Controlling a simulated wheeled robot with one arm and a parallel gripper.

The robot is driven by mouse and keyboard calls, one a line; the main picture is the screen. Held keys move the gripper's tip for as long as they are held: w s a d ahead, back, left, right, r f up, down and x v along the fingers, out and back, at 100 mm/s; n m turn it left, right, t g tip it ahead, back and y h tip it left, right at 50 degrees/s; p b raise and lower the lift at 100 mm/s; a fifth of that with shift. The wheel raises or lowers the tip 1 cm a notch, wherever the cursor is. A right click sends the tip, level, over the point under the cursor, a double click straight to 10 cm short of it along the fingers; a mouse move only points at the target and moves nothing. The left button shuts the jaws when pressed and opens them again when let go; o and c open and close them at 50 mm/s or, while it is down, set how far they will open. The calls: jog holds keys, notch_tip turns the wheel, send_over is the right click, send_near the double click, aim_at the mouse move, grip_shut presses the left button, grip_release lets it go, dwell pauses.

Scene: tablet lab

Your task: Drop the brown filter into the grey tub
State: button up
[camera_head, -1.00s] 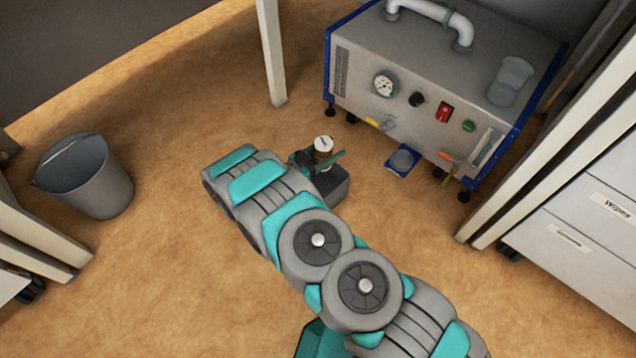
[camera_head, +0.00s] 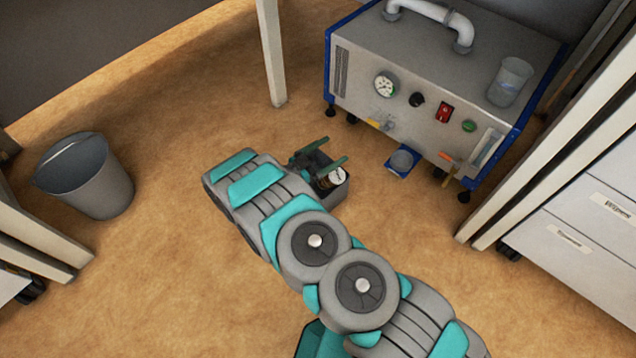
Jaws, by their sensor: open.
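Part of the filter is hidden by my arm and a finger.
A grey bucket (camera_head: 100,190) stands on the floor at the left. White drawers (camera_head: 580,240) stand at the right. Floor around the tub is mostly clear.

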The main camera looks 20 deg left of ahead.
jog(key=v, duration=0.7)
jog(key=shift+s+a, duration=0.2)
jog(key=shift+s, duration=0.1)
